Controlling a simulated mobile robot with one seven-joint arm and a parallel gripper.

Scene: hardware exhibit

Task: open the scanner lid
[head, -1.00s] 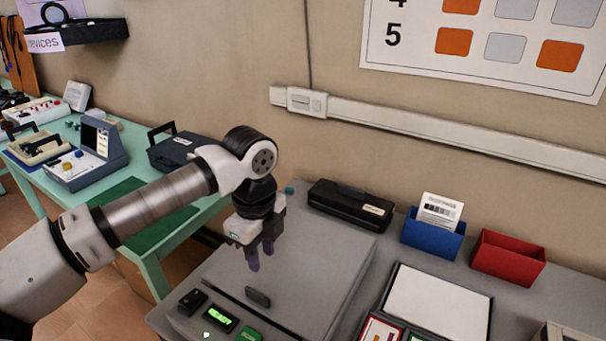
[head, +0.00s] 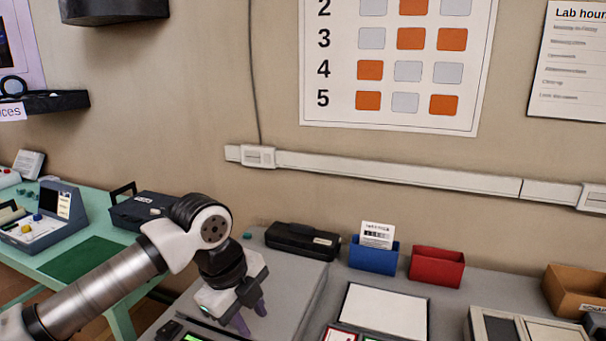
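The scanner stands on the grey table, with its flat grey lid (head: 290,278) lying shut as far as I can see. My gripper (head: 250,316) is over the front part of the lid, its two purple fingertips pointing down and apart, with nothing visible between them. The lid's small dark handle cannot be made out in this view; the fingers or the bottom edge hide it. Whether the fingertips touch the lid is unclear. A strip of the scanner's front panel with a green display (head: 192,338) shows at the bottom edge.
A white panel (head: 385,305) lies right of the scanner. A green table (head: 85,258) with devices stands left. The wall is close behind.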

